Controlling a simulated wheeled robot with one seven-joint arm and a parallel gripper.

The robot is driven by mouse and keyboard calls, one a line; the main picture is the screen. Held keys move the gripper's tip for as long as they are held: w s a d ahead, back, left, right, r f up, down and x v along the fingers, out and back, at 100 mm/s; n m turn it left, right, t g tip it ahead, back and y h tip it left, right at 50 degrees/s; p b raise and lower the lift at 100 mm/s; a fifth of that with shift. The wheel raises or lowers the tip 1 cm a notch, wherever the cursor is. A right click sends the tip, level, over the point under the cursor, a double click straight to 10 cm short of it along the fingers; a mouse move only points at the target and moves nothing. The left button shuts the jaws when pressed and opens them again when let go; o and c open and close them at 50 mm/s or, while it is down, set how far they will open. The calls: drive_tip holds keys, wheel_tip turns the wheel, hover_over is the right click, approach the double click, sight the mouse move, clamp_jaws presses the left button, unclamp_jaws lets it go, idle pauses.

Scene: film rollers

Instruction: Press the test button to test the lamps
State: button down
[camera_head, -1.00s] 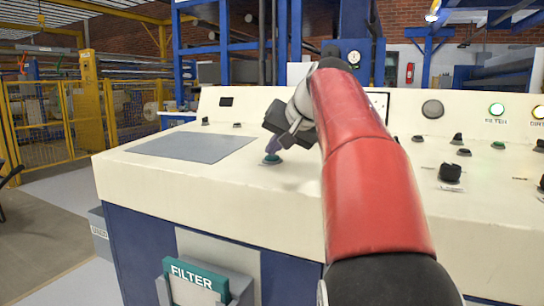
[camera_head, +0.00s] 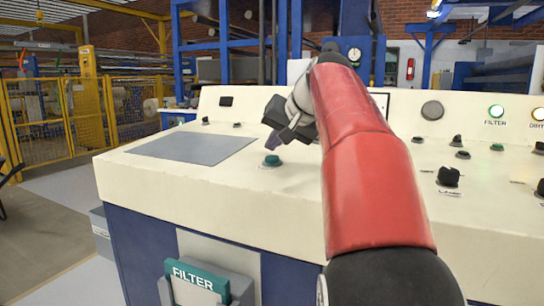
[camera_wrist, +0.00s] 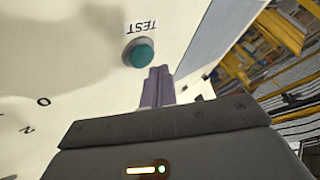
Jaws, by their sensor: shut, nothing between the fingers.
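The test button (camera_head: 272,160) is a green-teal round push button on the cream sloping top of the control console. It also shows in the wrist view (camera_wrist: 141,54), next to the upside-down word TEST. My gripper (camera_head: 271,143) is shut and empty, with its purple fingers together, just above the button in the head view. In the wrist view the fingertips (camera_wrist: 158,72) are beside the button and apart from it.
The cream console (camera_head: 250,190) carries several dark knobs such as one at the right (camera_head: 448,176). A flat grey panel (camera_head: 195,146) lies left of the button. A green FILTER box (camera_head: 197,274) hangs on the console front. My red arm hides the console's middle.

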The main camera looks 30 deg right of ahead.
drive_tip(key=r+p, duration=0.5)
drive_tip(key=shift+s+a, duration=0.15)
drive_tip(key=shift+a, duration=0.05)
idle(0.8)
